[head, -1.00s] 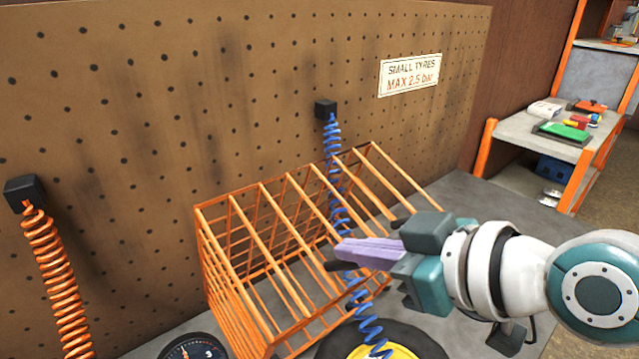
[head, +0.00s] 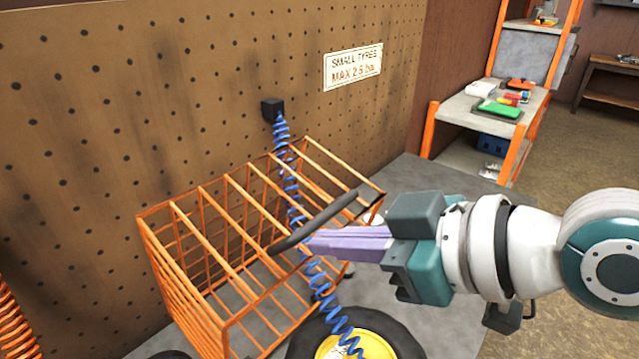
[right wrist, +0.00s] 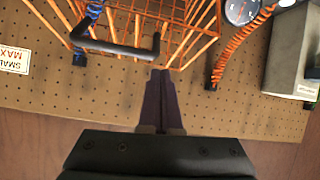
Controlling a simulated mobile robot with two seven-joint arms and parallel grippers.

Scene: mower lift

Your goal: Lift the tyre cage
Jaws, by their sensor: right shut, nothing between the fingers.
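The orange wire tyre cage (head: 215,214) stands on the grey bench against the pegboard in the head view. A black handle bar (head: 318,222) is on its front side; it also shows in the right wrist view (right wrist: 115,46). My right gripper (head: 312,243) has its purple fingers shut and empty, with their tips close by the handle. I cannot tell whether they touch it. A tyre with a yellow hub (head: 372,346) lies in front of the cage, partly cut off by the frame edge. My left gripper is out of view.
A blue coiled hose (head: 292,190) hangs from a black wall fitting and passes the cage to the tyre. An orange coiled hose (head: 15,318) is at far left.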

